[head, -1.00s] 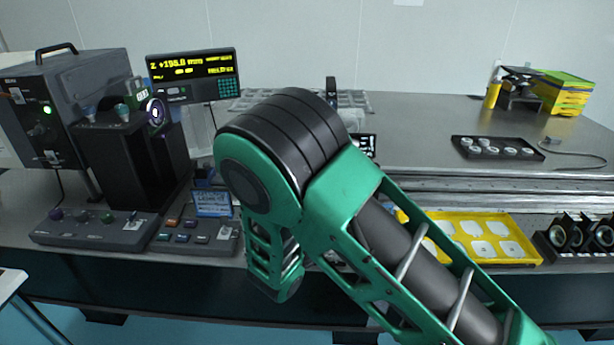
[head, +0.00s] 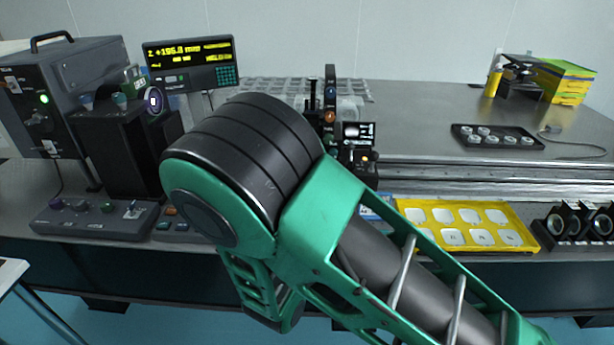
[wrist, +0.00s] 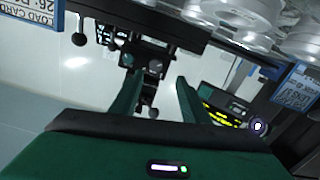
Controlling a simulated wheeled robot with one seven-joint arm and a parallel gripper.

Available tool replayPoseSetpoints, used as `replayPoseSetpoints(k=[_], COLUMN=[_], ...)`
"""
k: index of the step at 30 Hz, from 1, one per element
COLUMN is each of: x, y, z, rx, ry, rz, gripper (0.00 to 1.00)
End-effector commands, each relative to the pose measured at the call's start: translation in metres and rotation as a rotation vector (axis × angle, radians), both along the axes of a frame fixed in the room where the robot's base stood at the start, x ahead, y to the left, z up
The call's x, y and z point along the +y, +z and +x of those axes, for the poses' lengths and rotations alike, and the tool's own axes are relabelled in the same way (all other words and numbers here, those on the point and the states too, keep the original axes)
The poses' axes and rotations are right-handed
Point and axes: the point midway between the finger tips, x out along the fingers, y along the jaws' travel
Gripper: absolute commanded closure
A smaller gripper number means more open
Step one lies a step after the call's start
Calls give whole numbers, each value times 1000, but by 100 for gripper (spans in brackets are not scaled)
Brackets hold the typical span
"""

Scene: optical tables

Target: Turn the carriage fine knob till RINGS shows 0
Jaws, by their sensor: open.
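A dark upright carriage assembly (head: 330,95) with small blue and orange round parts stands behind my arm in the head view. A small lit screen (head: 358,134) is beside it. I cannot tell which part is the fine knob. In the wrist view, a dark mechanism with small round knobs (wrist: 154,67) shows beyond and between the fingertips of my gripper (wrist: 158,80). The gripper is open and empty, apparently apart from the mechanism. My arm hides the gripper in the head view. The readout (head: 190,62) has yellow text, with about +195.0 on its top line; its RINGS value is not legible.
A yellow tray (head: 527,243) of white pieces and a row of black lens mounts (head: 575,230) sit at the front right. A black tray (head: 533,144) is behind. A grey instrument box (head: 85,75) and control panels (head: 90,222) stand left.

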Motion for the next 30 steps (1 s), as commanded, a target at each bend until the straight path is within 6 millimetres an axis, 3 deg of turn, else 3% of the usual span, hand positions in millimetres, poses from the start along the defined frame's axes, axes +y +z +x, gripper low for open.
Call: replayPoseSetpoints(k=[5,17,30], x=[-3,-7,-10], y=[-4,8,8], z=[-1,5,74], rx=[0,-14,-14], ry=[1,-5,-6], rz=[61,172,173], gripper=[58,58,58])
